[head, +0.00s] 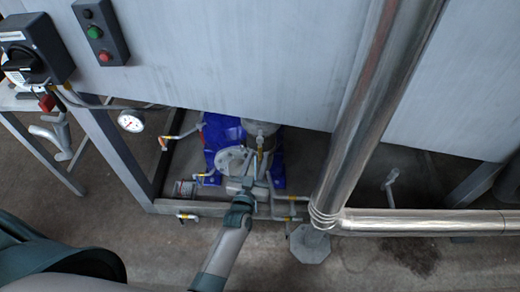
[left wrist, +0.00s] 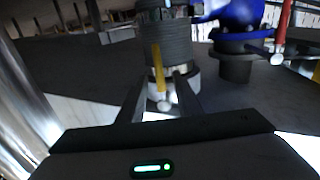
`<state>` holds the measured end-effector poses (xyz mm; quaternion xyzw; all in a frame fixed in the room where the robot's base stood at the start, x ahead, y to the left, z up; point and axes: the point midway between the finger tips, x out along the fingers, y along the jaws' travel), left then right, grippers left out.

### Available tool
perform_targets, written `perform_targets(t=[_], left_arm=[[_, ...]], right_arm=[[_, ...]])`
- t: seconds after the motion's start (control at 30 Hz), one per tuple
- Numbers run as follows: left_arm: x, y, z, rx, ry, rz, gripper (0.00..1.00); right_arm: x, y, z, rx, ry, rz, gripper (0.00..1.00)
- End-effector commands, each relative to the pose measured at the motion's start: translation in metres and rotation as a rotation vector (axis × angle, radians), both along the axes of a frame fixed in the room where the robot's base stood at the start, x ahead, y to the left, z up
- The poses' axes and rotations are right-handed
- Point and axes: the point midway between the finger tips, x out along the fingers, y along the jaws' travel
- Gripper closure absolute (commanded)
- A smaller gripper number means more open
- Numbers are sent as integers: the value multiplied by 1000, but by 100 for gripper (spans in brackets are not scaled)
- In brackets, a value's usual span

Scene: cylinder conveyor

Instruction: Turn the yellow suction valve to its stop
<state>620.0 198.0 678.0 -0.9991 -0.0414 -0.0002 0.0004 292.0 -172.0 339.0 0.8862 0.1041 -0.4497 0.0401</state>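The yellow valve lever (left wrist: 158,72) hangs near the middle of the left wrist view, with a pale rounded end below it, in front of a grey ribbed cylindrical body (left wrist: 168,42). The two dark fingers of my left gripper (left wrist: 160,88) stand apart on either side of the lever; I cannot tell whether either touches it. In the head view my left gripper (head: 252,178) reaches in among the pipework in front of the blue pump (head: 225,130), and a small yellow lever (head: 260,155) shows just beyond it. My right gripper is not in view.
Other small yellow-handled valves (head: 290,198) surround the pump closely. A thick shiny pipe (head: 360,115) stands to the right. A grey panel (head: 240,50) overhangs the pump. A pressure gauge (head: 131,121) and a switch box (head: 35,50) are at left.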

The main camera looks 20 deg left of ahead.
Motion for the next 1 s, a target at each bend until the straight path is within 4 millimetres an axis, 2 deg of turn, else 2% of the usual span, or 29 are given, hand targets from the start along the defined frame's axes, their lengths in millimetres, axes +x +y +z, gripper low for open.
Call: perform_targets(t=[0.1,0.3,0.67,0.7,0.83,1.0], left_arm=[[18,2,1,0,0,0,68],[34,3,0,0,-1,0,68],[38,3,0,-1,1,0,68],[38,3,0,-1,0,0,71],[37,3,0,-1,0,0,100],[37,3,0,-1,0,0,100]], right_arm=[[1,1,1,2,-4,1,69],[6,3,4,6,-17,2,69],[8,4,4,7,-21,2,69],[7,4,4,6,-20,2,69],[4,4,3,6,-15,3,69],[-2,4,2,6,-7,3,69]])
